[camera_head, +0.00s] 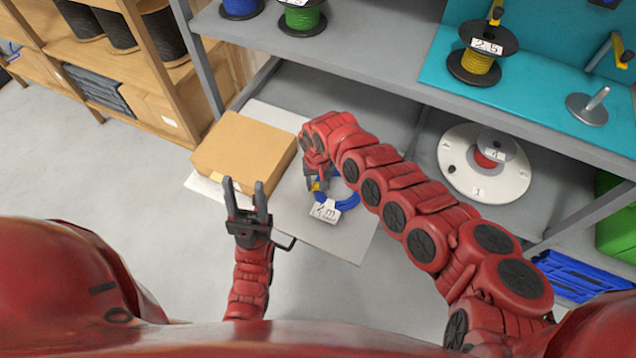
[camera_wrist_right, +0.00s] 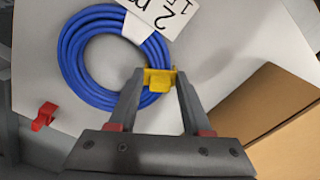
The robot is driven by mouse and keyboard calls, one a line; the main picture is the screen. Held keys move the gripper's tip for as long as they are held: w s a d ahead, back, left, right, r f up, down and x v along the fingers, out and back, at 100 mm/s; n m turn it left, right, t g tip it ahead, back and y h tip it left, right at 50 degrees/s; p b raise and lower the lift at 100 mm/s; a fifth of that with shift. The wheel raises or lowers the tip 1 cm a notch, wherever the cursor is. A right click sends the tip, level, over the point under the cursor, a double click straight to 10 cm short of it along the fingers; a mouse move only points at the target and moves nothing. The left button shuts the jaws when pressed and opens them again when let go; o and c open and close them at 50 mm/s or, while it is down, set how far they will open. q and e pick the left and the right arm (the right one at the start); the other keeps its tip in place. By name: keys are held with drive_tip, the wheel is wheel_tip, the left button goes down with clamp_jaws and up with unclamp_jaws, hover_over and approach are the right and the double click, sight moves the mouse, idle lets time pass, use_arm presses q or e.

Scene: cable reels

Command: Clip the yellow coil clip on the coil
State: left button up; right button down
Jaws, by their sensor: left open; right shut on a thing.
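A blue cable coil (camera_head: 346,195) with a white paper tag (camera_head: 325,212) lies on a light grey board. The coil also shows in the right wrist view (camera_wrist_right: 72,62), with the tag (camera_wrist_right: 165,18) at its top. My right gripper (camera_wrist_right: 160,80) is shut on the yellow coil clip (camera_wrist_right: 159,83), which overlaps the coil's lower right side. I cannot tell whether the clip is around the coil or only over it. In the head view the right gripper (camera_head: 316,184) is at the coil's left side. My left gripper (camera_head: 246,190) is open and empty, left of the coil.
A cardboard box (camera_head: 243,150) stands left of the coil, close to both grippers. A grey shelf (camera_head: 370,55) with cable reels is above and behind. A white turntable (camera_head: 455,170) is at the right. A small red part (camera_wrist_right: 44,116) shows in the wrist view.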

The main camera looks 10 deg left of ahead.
drive_tip(key=shift+s+f, duration=0.2)
drive_tip(key=shift+f, duration=0.1)
idle(0.4)
drive_tip(key=c, duration=0.7)
unclamp_jaws()
drive_tip(key=o, duration=0.4)
drive_tip(key=shift+w+f, duration=0.1)
drive_tip(key=shift+w, duration=0.05)
drive_tip(key=shift+o, duration=0.2)
drive_tip(key=shift+o, duration=1.3)
drive_tip(key=shift+r, duration=0.2)
wheel_tip(320, 180, up, 7)
drive_tip(key=p, duration=0.7)
